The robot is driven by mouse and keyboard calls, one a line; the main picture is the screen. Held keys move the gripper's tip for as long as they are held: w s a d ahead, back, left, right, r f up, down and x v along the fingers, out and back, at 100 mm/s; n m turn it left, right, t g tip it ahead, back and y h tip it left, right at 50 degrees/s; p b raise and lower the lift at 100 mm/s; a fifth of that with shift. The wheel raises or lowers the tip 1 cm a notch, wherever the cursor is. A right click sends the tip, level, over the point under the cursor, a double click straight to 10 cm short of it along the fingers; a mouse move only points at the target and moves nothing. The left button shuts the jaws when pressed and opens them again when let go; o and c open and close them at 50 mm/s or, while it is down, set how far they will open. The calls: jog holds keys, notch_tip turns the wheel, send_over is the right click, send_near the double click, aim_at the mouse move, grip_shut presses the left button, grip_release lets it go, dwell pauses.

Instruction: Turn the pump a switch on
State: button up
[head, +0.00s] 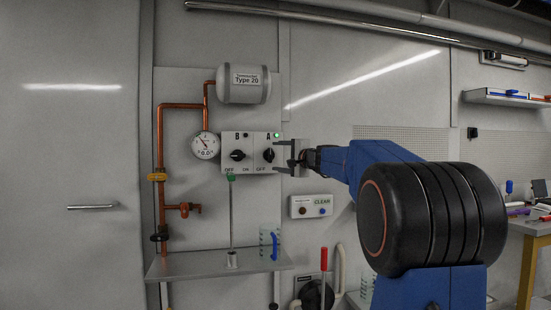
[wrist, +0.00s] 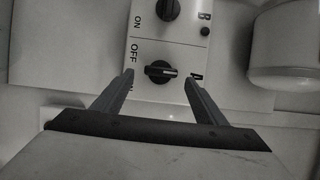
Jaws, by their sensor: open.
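The white switch panel (head: 252,141) on the wall carries two black knobs, B and A. The pump A knob (head: 268,155) stands upright in the head view, and the lamp above it (head: 277,135) glows green. My gripper (head: 278,157) is open at the panel's right side. In the wrist view, the A knob (wrist: 157,72) lies between the tips of my open gripper (wrist: 160,77), with a gap on both sides. Its light mark points toward the letter A. The B knob (head: 237,155) lies more sideways, and its lamp (head: 245,135) is dark.
Copper pipes and a gauge (head: 205,145) are left of the panel. A tank (head: 243,85) hangs above. A green-topped rod (head: 231,210) rises from the shelf (head: 215,265) just below the panel. A CLEAR button box (head: 311,206) is below right.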

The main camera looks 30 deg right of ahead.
jog(key=s+d, duration=0.1)
jog(key=s, duration=1.3)
jog(key=shift+s+d, duration=0.3)
jog(key=shift+s, duration=0.1)
jog(key=shift+f, duration=0.15)
jog(key=s+a+f+n+g+y, duration=0.1)
jog(key=s+a+f+n+g, duration=0.4)
jog(key=a+f, duration=0.55)
jog(key=s+a+f+n+g+y, duration=0.25)
jog(key=s+a+f, duration=0.35)
jog(key=a+f, duration=0.5)
jog(key=s+a+f+n+g+h, duration=0.2)
jog(key=s+f+n, duration=0.2)
jog(key=s+f, duration=0.7)
jog(key=s+a+f+n+g+h, duration=0.2)
jog(key=s+f+n, duration=0.3)
jog(key=s+f, duration=0.6)
jog(key=shift+s+f+g+h, duration=0.2)
jog(key=shift+s+g+h, duration=0.45)
jog(key=shift+g, duration=0.2)
